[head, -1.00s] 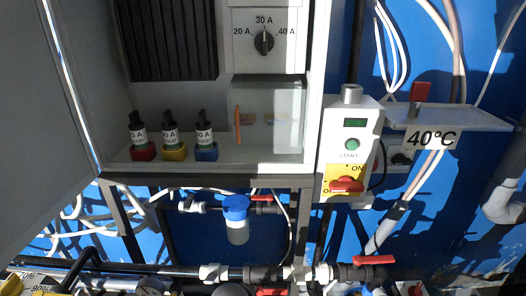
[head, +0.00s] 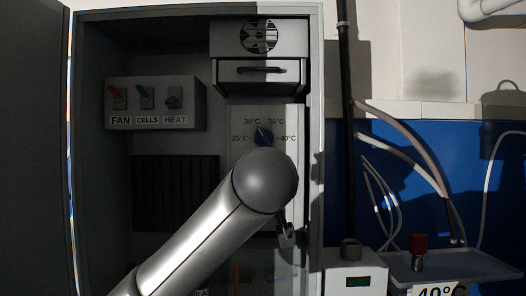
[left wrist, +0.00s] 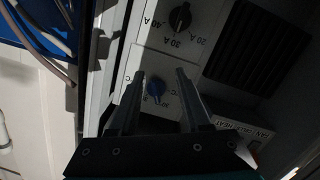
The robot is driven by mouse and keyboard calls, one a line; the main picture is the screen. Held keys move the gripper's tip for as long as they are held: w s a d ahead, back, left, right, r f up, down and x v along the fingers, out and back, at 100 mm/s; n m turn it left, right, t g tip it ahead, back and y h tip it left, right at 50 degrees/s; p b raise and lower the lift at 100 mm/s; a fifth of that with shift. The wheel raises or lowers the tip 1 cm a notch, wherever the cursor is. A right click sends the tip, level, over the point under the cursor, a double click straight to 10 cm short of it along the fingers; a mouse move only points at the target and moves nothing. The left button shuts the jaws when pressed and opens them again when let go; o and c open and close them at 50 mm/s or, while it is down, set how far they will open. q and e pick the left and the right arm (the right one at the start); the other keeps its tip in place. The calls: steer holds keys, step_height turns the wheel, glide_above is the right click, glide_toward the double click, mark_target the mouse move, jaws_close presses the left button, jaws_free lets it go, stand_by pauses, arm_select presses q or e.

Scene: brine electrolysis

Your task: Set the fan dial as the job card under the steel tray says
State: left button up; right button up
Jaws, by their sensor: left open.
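The fan dial is a blue knob (head: 263,137) on a pale plate marked 25 to 40°C. Its pointer leans up and left, near 30°C. In the left wrist view, turned upside down, my left gripper (left wrist: 160,75) is open, one finger on each side of the blue knob (left wrist: 156,88). Contact cannot be told. The steel tray (head: 478,265) is at lower right, with the job card (head: 440,291) below it, cut off, reading 40°C. My right gripper is not in view.
A switch box (head: 155,103) labelled FAN, CELLS and HEAT is inside the cabinet at left. A drawer unit (head: 258,72) with a fan grille is above the dial. An ampere dial (left wrist: 180,18) is close by. A red-topped object (head: 418,248) stands on the tray.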

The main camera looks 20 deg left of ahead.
arm_select(q)
steer(key=s+r+n+t+y, duration=0.1)
steer(key=s+r+n, duration=0.15)
steer(key=r, duration=0.55)
steer(key=p, duration=0.7)
glide_toward(263, 136)
steer(key=shift+m, duration=0.35)
steer(key=x, duration=0.7)
steer(key=shift+w+a, duration=0.1)
steer(key=shift+w, duration=0.25)
steer(key=shift+w+a, duration=0.15)
steer(key=shift+w, duration=0.4)
steer(key=shift+f, duration=0.1)
jaws_close()
